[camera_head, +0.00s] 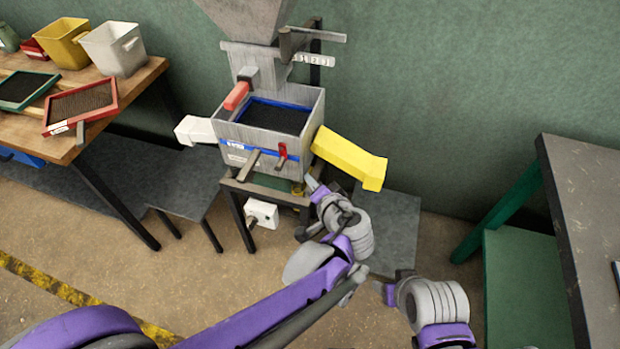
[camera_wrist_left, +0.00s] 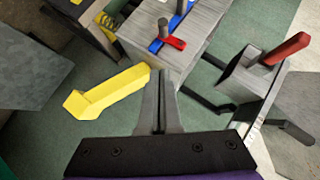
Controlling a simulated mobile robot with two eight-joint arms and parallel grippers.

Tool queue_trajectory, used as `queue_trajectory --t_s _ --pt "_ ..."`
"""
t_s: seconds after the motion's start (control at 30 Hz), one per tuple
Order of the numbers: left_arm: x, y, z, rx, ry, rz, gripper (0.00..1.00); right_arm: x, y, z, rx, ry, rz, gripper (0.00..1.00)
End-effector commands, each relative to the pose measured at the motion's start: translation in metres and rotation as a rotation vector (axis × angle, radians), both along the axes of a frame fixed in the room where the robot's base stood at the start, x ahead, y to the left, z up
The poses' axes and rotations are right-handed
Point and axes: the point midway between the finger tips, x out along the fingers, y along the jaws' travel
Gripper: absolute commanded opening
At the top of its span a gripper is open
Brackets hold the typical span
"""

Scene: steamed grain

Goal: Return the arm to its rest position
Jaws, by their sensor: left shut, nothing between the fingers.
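My left arm reaches in from the lower left.
A wooden table (camera_head: 142,78) at the left holds sieves, a yellow bin (camera_head: 62,43) and a white bin (camera_head: 115,50). A dark table (camera_head: 585,215) stands at the right. A grey platform (camera_head: 390,232) lies below the chute. A red-handled lever (camera_wrist_left: 285,50) sticks out beside the machine.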

Motion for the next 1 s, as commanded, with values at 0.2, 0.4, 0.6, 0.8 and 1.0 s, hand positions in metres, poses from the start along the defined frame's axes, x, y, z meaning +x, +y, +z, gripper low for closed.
queue_trajectory --t_s 0.2,0.4,0.6,0.8,1.0 --pt "0.0 0.0 0.0 0.0 0.0 0.0 0.0 0.0 0.0 0.0 0.0 0.0 0.0 0.62" --pt "-0.001 0.005 0.001 -0.004 0.008 0.007 0.0 0.0 0.0 0.001 0.0 0.0 0.0 0.62" --pt "-0.026 0.073 0.009 -0.1 0.135 0.109 0.0 0.002 0.0 0.019 0.0 -0.006 0.0 0.62" --pt "-0.099 0.157 0.017 -0.337 0.322 0.269 0.0 0.007 0.0 0.047 0.0 -0.016 0.0 0.62" --pt "-0.17 0.189 0.024 -0.612 0.416 0.379 0.0 0.013 0.0 0.074 0.0 -0.028 0.0 0.62"
